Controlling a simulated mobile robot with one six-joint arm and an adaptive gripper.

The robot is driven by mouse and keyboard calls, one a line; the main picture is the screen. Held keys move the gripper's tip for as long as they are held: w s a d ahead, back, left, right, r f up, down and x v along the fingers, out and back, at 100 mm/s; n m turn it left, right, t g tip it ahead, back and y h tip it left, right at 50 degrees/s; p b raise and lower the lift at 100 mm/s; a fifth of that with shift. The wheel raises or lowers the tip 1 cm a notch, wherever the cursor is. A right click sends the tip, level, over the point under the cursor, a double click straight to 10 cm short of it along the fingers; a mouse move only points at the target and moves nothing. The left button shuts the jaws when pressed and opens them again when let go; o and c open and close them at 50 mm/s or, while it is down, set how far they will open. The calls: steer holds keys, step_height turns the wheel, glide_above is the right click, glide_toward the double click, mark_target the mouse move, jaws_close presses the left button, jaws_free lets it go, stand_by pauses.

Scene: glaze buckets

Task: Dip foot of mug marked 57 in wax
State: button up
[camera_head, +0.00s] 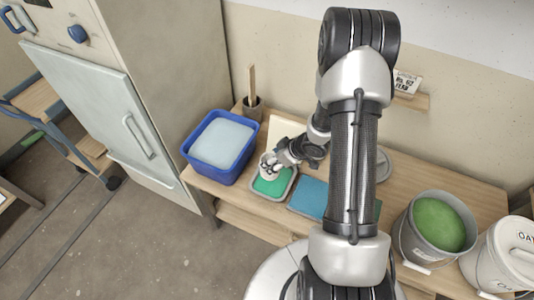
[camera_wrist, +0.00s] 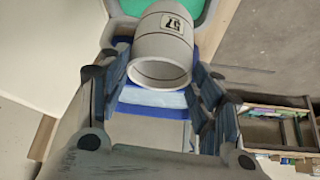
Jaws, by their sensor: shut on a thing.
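A pale grey mug (camera_wrist: 163,50) bears a label reading 57 in the wrist view. One round end of it faces my camera and its other end points at the green surface (camera_wrist: 208,12). My gripper (camera_wrist: 155,90) is shut on the mug, one finger on each side. In the head view my gripper (camera_head: 279,157) holds the mug (camera_head: 267,163) at or just above a grey-rimmed tray (camera_head: 290,184) with green content. I cannot tell whether the mug touches the green.
A blue tub (camera_head: 216,172) with pale liquid stands left of the green tray. Behind is a pot (camera_head: 253,108) with a stick. A green-filled bucket (camera_head: 438,224) and a white lidded bucket (camera_head: 505,258) stand at right.

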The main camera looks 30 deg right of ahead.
steer(key=shift+f+b, duration=1.9)
steer(key=shift+b, duration=0.2)
steer(key=shift+r+p, duration=0.3)
steer(key=shift+p, duration=0.15)
steer(key=shift+f+b, duration=0.55)
steer(key=shift+f, duration=0.4)
steer(key=shift+f, duration=0.25)
steer(key=shift+f+b, duration=0.6)
steer(key=shift+f, duration=0.05)
steer(key=shift+f, duration=0.15)
step_height(320, 180, up, 3)
steer(key=p, duration=0.3)
